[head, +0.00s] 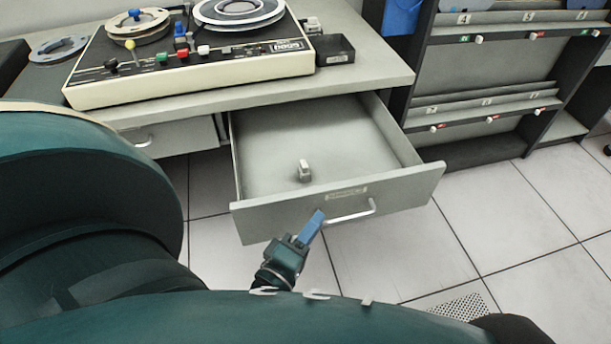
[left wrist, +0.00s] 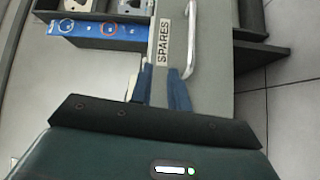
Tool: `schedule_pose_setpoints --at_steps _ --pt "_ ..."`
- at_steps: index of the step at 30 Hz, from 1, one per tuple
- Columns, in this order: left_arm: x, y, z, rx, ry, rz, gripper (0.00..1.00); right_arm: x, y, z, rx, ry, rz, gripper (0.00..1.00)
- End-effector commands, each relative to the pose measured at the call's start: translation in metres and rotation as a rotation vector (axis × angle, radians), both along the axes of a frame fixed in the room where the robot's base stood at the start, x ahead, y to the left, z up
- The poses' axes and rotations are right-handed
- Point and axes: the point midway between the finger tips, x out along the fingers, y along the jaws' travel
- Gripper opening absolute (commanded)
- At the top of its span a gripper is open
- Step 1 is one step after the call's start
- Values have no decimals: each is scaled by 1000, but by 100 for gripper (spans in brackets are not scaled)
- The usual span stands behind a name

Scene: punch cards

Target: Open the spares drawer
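The spares drawer (head: 290,212) is pulled far out from under the desk in the head view. Its front carries a label reading SPARES (left wrist: 163,42) in the left wrist view. A silver bar handle (head: 350,212) is on the front; it also shows in the left wrist view (left wrist: 193,40). A small grey metal piece (head: 304,171) lies inside the drawer. My left gripper (head: 315,222) is at the drawer front, by the left end of the handle. Its blue fingers (left wrist: 160,84) stand apart with a gap between them, and the handle is not between them. My right gripper is out of view.
A tape-reel machine (head: 200,65) and a small black box (head: 333,49) stand on the desk (head: 375,70). A closed drawer (head: 165,138) is at the left. A dark rack with shelves (head: 480,75) stands at the right. The tiled floor (head: 390,260) before the drawer is clear.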

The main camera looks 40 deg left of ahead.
Motion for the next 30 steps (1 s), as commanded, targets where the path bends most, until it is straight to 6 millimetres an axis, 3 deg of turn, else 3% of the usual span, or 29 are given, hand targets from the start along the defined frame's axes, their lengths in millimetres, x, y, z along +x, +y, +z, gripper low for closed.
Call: schedule_pose_setpoints --at_steps 11,30 --pt "-24 -2 -6 -1 5 -1 18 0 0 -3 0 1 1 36" --pt "-25 -2 -7 -2 6 -1 18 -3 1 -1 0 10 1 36"
